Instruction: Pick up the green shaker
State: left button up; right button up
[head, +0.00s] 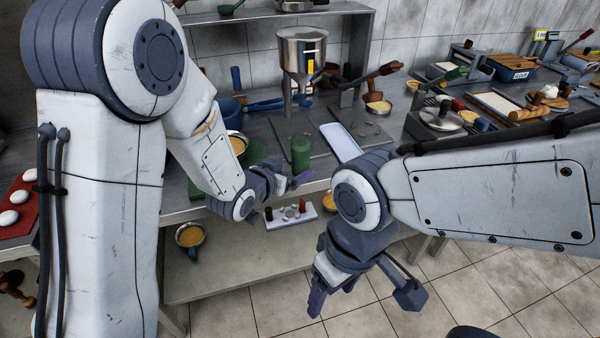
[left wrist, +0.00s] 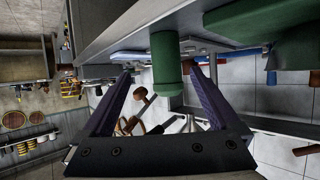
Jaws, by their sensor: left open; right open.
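The green shaker (head: 300,154) stands upright near the front edge of the steel table (head: 262,172). My left gripper (head: 288,180) is open just in front of it at the table's front edge, on the near side. My right gripper (head: 361,297) is open and empty, low in front of the table and well away from the shaker.
A green board (head: 252,152) lies left of the shaker. A steel funnel (head: 303,50) on a stand rises behind it. A pale blue tablet-like slab (head: 341,141) lies to the right. A white rack (head: 290,216) and a pan (head: 190,237) are below the tabletop.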

aim_at(298, 163)
pick_arm(q)
jog(key=shift+w+f, duration=0.3)
jog(key=x, duration=0.4)
jog(key=shift+w+r, duration=0.1)
jog(key=shift+w, duration=0.2)
jog(key=x, duration=0.3)
jog(key=p+x, duration=0.1)
jog(key=x, duration=0.2)
jog(key=shift+w+a+r, duration=0.1)
jog(key=shift+a+r, duration=0.05)
jog(key=shift+a, duration=0.1)
jog(key=shift+r+t, duration=0.1)
jog(key=shift+t, duration=0.2)
grip_shut()
jog(key=shift+r, duration=0.65)
notch_tip(298, 163, up, 3)
jog(key=shift+f, duration=0.1)
jog(key=s+d+r, duration=0.6)
jog(key=s+r, duration=0.1)
jog(key=s, duration=0.3)
jog(key=shift+b, duration=0.4)
